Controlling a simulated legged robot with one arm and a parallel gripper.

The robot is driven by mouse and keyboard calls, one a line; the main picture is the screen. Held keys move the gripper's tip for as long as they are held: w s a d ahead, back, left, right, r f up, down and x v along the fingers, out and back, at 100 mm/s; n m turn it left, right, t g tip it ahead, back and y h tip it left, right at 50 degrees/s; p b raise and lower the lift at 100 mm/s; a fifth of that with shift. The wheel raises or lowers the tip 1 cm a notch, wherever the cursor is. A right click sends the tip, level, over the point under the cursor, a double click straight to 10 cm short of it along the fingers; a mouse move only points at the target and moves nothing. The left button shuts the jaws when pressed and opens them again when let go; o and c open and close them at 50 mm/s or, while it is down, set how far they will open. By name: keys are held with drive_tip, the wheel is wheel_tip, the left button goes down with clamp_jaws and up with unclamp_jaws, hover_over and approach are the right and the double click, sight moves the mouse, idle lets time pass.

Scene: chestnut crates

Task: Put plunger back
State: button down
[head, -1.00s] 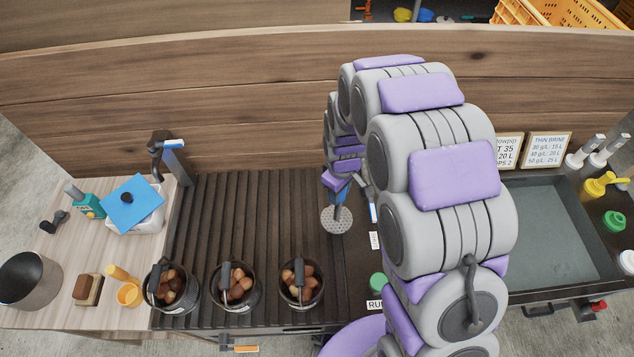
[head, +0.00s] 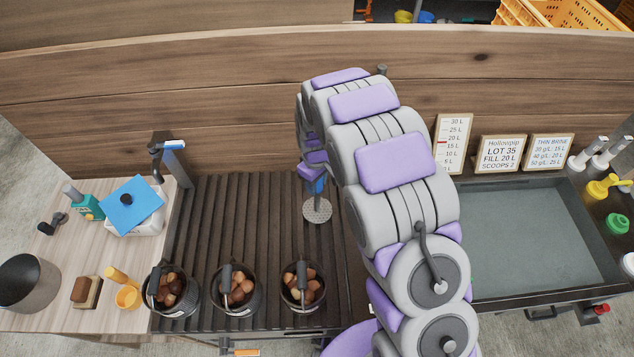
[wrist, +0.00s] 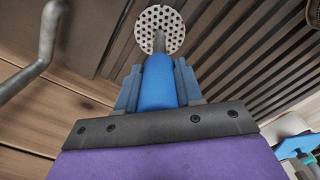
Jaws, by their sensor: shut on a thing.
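The plunger has a perforated grey disc (head: 317,210), a thin stem and a blue handle (wrist: 159,82). My gripper (wrist: 158,85) is shut on the blue handle, with a finger on either side of it. In the head view my gripper (head: 315,180) is over the right part of the dark slatted rack (head: 240,200), with the disc below it. I cannot tell whether the disc touches the slats. The wrist view shows the perforated disc (wrist: 160,29) beyond the fingers.
Several black pots of chestnuts, including one at the right (head: 302,287), stand along the rack's front edge. A grey basin (head: 530,235) is at the right, with signs (head: 502,153) behind it. A wooden wall (head: 230,95) runs along the back. The rack's middle is clear.

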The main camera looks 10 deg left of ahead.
drive_tip(key=shift+a+f, duration=0.2)
drive_tip(key=shift+a, duration=0.3)
drive_tip(key=c, duration=1.1)
unclamp_jaws()
drive_tip(key=o, duration=0.4)
drive_tip(key=shift+d+r, duration=0.15)
drive_tip(key=shift+d, duration=0.5)
drive_tip(key=shift+a, duration=0.1)
drive_tip(key=shift+a+r, duration=0.35)
drive_tip(key=r, duration=0.6)
drive_tip(key=r+p, duration=0.1)
drive_tip(key=r, duration=0.3)
drive_tip(key=shift+d+r, duration=0.1)
drive_tip(key=shift+d, duration=0.2)
drive_tip(key=shift+a+r, duration=0.15)
drive_tip(key=shift+r, duration=0.3)
drive_tip(key=shift+a, duration=0.2)
